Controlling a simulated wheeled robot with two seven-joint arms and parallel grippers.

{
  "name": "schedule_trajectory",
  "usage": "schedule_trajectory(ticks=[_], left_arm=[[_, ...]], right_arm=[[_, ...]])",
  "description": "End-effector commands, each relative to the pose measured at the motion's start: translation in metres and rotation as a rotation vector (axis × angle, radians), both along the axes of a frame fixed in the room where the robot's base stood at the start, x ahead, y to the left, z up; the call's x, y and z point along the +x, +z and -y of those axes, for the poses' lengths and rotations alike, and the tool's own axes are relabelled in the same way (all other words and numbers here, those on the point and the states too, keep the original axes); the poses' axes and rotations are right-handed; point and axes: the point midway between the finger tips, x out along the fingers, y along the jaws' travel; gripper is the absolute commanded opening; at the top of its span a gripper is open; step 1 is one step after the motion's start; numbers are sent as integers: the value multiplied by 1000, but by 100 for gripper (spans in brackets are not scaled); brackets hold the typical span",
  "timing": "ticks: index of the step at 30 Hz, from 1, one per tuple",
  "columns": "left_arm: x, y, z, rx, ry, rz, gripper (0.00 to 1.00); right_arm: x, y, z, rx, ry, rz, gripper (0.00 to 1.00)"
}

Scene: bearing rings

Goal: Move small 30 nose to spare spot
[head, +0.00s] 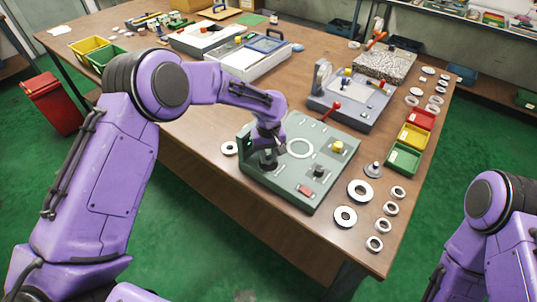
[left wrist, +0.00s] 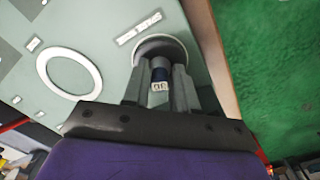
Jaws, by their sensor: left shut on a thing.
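My left gripper (head: 268,156) is over the left part of the grey-green fixture plate (head: 318,178). In the left wrist view, my left gripper (left wrist: 160,72) is shut on a small piece with a dark blue band and a pale marked end (left wrist: 159,74), apparently the small 30 nose. A white ring outline (head: 300,148) is on the plate. My right gripper is out of view.
The plate also carries a yellow knob (head: 338,147), a dark knob (head: 318,171) and a red block (head: 305,190). A grey stepped piece (head: 374,169) and several rings, including a large one (head: 360,191), lie to the right. A red-handled press (head: 350,100) stands behind.

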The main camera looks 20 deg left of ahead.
Motion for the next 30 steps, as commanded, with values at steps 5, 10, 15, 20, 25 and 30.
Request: schedule_trajectory(ticks=[5,10,15,20,25,30], left_arm=[[0,-3,0,0,-1,0,0],[0,-4,0,0,0,1,57],[0,-4,0,0,0,0,57],[0,4,0,0,0,2,57],[1,42,0,0,0,6,57],[0,80,0,0,0,4,57]], right_arm=[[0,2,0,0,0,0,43],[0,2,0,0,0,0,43],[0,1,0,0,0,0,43],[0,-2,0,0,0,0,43],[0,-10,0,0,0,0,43],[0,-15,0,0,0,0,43]])
